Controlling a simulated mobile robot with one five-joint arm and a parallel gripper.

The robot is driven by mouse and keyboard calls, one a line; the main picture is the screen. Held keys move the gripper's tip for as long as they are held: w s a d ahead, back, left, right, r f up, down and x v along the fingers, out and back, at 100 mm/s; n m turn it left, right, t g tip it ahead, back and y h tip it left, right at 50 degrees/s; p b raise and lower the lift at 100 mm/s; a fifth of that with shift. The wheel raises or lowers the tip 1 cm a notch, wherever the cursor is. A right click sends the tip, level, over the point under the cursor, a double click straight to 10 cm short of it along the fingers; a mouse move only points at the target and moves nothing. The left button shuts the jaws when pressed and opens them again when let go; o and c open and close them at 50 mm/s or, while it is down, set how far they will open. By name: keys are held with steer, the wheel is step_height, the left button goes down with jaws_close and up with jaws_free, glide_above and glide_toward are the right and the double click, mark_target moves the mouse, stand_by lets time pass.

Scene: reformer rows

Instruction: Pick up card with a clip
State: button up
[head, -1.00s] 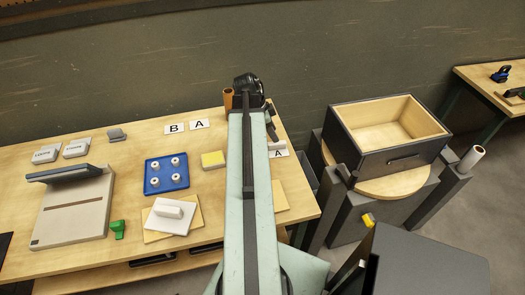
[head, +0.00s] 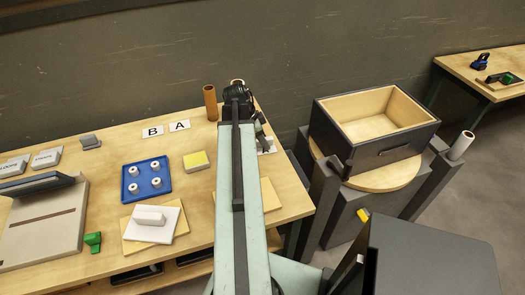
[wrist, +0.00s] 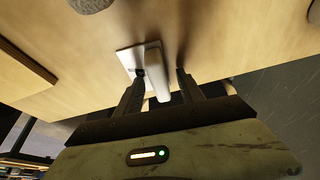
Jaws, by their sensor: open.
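A white card (wrist: 128,58) with a pale upright clip (wrist: 157,68) on it lies on the wooden table in the wrist view. In the head view the card (head: 270,146) is near the table's right edge, mostly hidden by my arm and gripper. My gripper (wrist: 160,73) is open and empty. In the wrist view its fingertips appear on either side of the clip, with a gap on the right side; whether the left one touches it I cannot tell.
A brown cylinder (head: 210,103) stands left of my arm. An open box (head: 350,155) stands on a round stand to the right, beyond the table edge.

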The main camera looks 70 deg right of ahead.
jaws_close()
steer(key=shift+r, duration=0.1)
step_height(320, 180, up, 10)
steer(key=p, duration=1)
